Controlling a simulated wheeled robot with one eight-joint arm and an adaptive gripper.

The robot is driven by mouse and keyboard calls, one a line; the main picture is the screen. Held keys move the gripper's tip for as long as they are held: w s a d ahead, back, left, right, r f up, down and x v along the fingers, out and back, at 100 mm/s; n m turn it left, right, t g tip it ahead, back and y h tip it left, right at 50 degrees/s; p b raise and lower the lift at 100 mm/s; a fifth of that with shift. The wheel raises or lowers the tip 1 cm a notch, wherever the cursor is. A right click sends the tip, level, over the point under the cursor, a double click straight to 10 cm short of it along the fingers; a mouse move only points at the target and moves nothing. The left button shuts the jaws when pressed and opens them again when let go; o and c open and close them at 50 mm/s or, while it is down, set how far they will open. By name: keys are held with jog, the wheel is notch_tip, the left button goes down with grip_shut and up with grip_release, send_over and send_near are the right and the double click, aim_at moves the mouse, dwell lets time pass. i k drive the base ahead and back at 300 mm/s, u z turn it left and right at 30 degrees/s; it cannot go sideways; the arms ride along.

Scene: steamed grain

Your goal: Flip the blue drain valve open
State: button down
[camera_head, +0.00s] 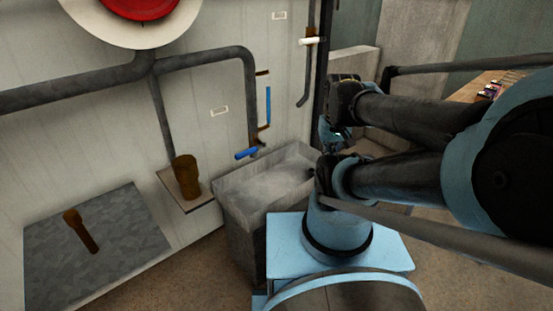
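The blue drain valve (246,153) is a small blue lever at the lower end of a grey pipe on the pale wall. It sticks out to the left, nearly level with a slight tilt, above the back left of a grey trough. My gripper (331,136) is at the end of my folded arm, to the right of the valve and clearly apart from it. My own dark arm links crowd it, and its fingers cannot be made out. Nothing is seen held in it.
The grey stone trough (232,203) stands under the valve. A blue gauge strip (267,103) and a white-handled valve (312,40) are on the wall. A wooden table (466,91) is at the far right.

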aim_at(249, 151)
jog(key=z, duration=0.45)
jog(key=k, duration=2.55)
jog(key=u, duration=0.6)
jog(key=i, duration=1)
jog(key=z, duration=0.05)
